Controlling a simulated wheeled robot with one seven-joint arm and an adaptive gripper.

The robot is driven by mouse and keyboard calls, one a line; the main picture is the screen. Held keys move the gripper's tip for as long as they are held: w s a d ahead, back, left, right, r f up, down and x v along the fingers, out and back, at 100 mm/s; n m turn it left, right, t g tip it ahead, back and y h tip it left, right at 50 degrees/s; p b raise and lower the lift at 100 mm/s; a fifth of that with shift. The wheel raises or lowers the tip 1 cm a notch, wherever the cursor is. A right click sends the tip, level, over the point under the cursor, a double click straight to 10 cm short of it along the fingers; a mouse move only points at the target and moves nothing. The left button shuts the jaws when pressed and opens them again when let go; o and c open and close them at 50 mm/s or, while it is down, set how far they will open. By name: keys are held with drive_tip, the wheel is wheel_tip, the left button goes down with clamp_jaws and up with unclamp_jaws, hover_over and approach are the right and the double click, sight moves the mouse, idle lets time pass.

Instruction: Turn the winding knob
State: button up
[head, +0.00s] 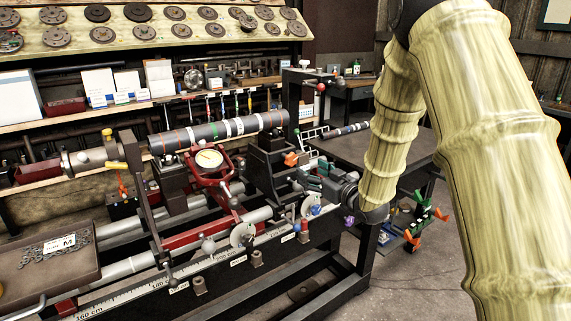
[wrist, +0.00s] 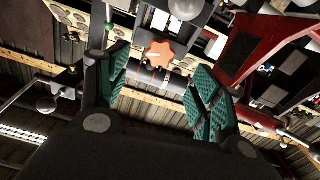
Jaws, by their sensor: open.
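An orange star-shaped knob (head: 290,159) sits on the dark upright stand (head: 268,165) at the right end of the lathe. In the wrist view the orange knob (wrist: 160,53) shows beyond and between my fingertips, with a clear gap on both sides. I take it for the winding knob, though no label shows. My gripper (head: 307,178) is beside the stand, just right of and below the knob in the head view. Its teal-padded fingers (wrist: 163,88) are spread, with nothing between them. The exact distance to the knob is hard to tell.
A striped driveshaft (head: 215,132) lies along the lathe, left of the stand. A red bracket with a round dial (head: 209,158) stands beside it. Ball-ended levers and white handwheels (head: 243,235) line the front. A dark table (head: 385,150) is behind my arm.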

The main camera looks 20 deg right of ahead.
sight(293, 162)
drive_tip(key=p+x, duration=0.1)
drive_tip(key=x, duration=0.9)
drive_tip(key=shift+w+a+f, duration=0.15)
drive_tip(key=shift+w, duration=0.05)
drive_tip(key=shift+c, duration=0.2)
drive_tip(key=c, duration=1)
